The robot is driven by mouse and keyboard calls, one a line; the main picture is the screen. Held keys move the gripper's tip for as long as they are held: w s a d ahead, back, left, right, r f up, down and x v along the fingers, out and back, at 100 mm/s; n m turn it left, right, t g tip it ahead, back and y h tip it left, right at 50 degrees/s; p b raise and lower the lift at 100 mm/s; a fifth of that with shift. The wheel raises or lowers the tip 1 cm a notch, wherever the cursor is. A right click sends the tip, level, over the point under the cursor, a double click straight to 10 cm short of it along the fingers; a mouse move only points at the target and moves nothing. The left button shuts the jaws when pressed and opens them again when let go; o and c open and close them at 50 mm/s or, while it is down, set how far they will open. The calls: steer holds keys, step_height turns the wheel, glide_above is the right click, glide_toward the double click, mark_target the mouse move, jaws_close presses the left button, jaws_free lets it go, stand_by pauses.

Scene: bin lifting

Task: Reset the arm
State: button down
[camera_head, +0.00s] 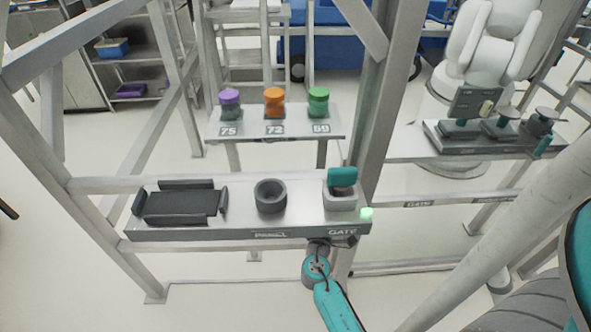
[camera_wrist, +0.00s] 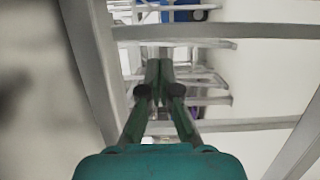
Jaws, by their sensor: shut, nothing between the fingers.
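My gripper (camera_wrist: 159,66) shows in the wrist view with its two dark green fingers together at the tips and nothing between them. It points out over a grey metal frame, clear of any object. In the head view a teal and grey part of my arm (camera_head: 334,304) reaches up from the bottom, just below the front edge of the grey panel (camera_head: 200,234). I cannot clearly make out the fingers in that view.
The panel carries a black tray (camera_head: 180,205), a dark ring (camera_head: 270,196) and a teal lever (camera_head: 342,178); a green light (camera_head: 366,213) glows at its right end. Purple (camera_head: 230,97), orange (camera_head: 274,95) and green-lidded (camera_head: 318,94) jars stand behind. A frame post (camera_head: 366,120) rises nearby.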

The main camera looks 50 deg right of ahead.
steer(key=s+a+f+t+y, duration=0.25)
steer(key=s+a+y, duration=0.25)
steer(key=a, duration=0.7)
steer(key=s+a+f+t+y, duration=0.2)
steer(key=s+a+f+y, duration=0.3)
steer(key=a, duration=0.6)
steer(key=s+a+r+m+t+y, duration=0.1)
steer(key=s+a+r+m+y, duration=0.1)
steer(key=s+a+r, duration=0.4)
steer(key=s+a+r+m+t+y, duration=0.1)
steer(key=s+a+r+m+y, duration=0.2)
steer(key=s+a+r, duration=0.3)
steer(key=s+r+y, duration=0.1)
steer(key=s+r, duration=0.3)
steer(key=r, duration=0.1)
steer(key=shift+s+a+r, duration=0.3)
steer(key=shift+a+r, duration=0.05)
